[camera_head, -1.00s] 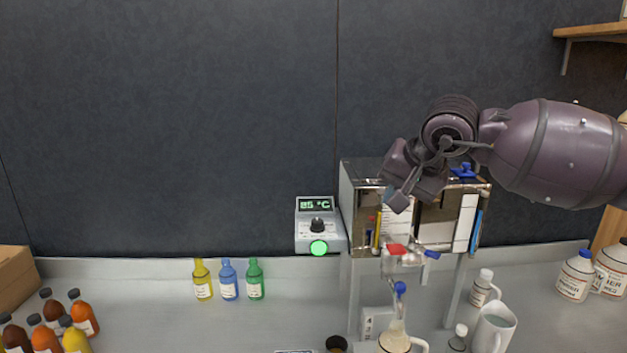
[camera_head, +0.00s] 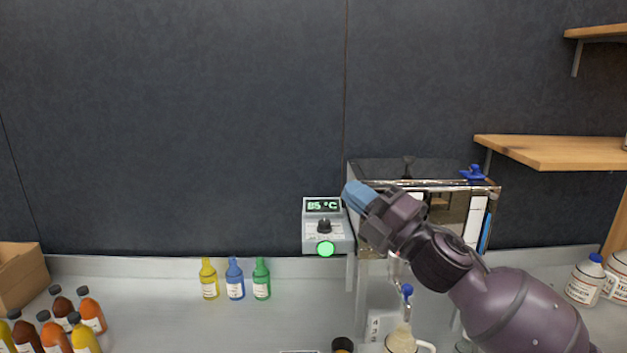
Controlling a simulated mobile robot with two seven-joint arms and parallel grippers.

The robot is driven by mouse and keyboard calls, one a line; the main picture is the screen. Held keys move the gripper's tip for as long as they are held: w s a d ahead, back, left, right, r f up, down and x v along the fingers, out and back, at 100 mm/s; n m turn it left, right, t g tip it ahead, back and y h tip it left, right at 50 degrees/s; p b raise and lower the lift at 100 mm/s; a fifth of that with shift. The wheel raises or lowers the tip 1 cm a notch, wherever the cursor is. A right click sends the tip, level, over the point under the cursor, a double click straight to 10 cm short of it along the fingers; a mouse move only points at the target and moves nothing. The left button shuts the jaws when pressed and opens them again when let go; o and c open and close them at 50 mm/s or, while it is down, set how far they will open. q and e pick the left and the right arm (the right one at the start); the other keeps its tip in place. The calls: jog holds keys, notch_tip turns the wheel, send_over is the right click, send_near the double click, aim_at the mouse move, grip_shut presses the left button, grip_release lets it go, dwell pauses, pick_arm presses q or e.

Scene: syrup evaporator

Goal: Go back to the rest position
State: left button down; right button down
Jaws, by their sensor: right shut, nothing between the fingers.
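My right gripper (camera_head: 357,195) is shut and empty. It is raised in front of the left side of the evaporator box (camera_head: 450,205), just right of the control unit (camera_head: 324,238). The unit's display reads 85 °C and its round button glows green. My right arm comes in from the lower right and hides much of the box and the bench below it. My left gripper is not in view.
Yellow, blue (camera_head: 235,280) and green bottles stand at the back of the bench. Several red, orange and yellow bottles (camera_head: 56,328) stand at left near a cardboard box (camera_head: 20,278). A wooden shelf (camera_head: 560,152) and white jugs (camera_head: 584,281) are at right.

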jog(key=s+d+f+m+t+h, duration=0.1)
jog(key=s+d+f+m+h, duration=0.1)
jog(key=d+f+m+h, duration=0.45)
jog(key=s+d+f+m+t+h, duration=0.1)
jog(key=s+d+f+m+h, duration=0.15)
jog(key=f+m, duration=0.8)
jog(key=s+d+f+m+h, duration=0.2)
jog(key=d+f+m+h, duration=0.25)
jog(key=f, duration=0.75)
jog(key=s+d+f+m+g+h, duration=0.2)
jog(key=s+d+f+m, duration=0.1)
jog(key=s+f, duration=0.7)
jog(key=s+d+f+m+g+h, duration=0.2)
jog(key=s+d+f+m, duration=0.2)
jog(key=s+f, duration=0.5)
jog(key=s, duration=0.4)
jog(key=shift+s+f+g+h, duration=0.3)
jog(key=shift+f+g+h, duration=0.05)
jog(key=shift+f+g, duration=0.05)
